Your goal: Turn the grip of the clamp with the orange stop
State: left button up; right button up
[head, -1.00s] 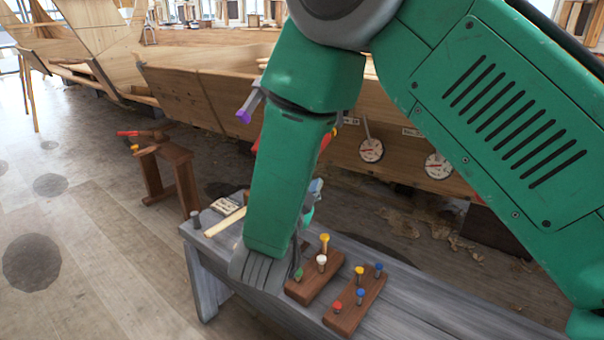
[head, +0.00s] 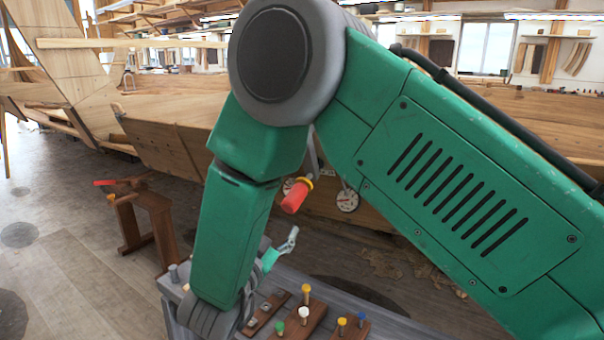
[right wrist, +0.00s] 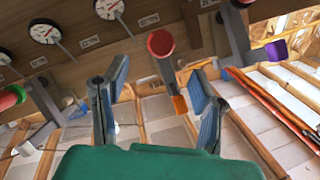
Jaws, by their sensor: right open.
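A clamp with a red grip (head: 296,197) hangs on the hull side, with a yellow-orange ring by the grip in the head view. In the right wrist view the clamp's red grip (right wrist: 160,43) faces me, and an orange stop (right wrist: 180,105) sits at the end of its grey bar. My right gripper (head: 281,250) is below the clamp in the head view, partly hidden by my arm. Its two blue fingers (right wrist: 160,82) stand apart in the wrist view, with the orange stop between them in the picture. Touch cannot be told. My left gripper is out of view.
A clamp with a purple end (right wrist: 275,50) is at the right in the wrist view; another with a green-and-red grip (right wrist: 12,97) is at the left. Dials (right wrist: 45,31) line the hull plank (right wrist: 88,48). The grey bench (head: 385,312) holds wooden blocks with coloured pegs (head: 305,293).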

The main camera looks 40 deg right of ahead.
aim_at(298, 196)
jog(key=w+d+n, duration=0.1)
jog(key=w+d, duration=0.1)
jog(key=d, duration=0.1)
jog(key=w+d+g, duration=0.1)
jog(key=w+d, duration=0.1)
jog(key=d, duration=0.1)
jog(key=w+d+n+g+b, duration=0.1)
jog(key=w+d, duration=0.1)
jog(key=d, duration=0.1)
jog(key=shift+w+r+n, duration=0.2)
jog(key=shift+w+n, duration=0.05)
jog(key=shift+n, duration=0.05)
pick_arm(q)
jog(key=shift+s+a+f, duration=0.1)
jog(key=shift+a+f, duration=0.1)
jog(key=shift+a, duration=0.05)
pick_arm(e)
jog(key=shift+w+d, duration=0.35)
jog(key=shift+d, duration=0.25)
jog(key=shift+r, duration=0.1)
jog(key=c, duration=1.2)
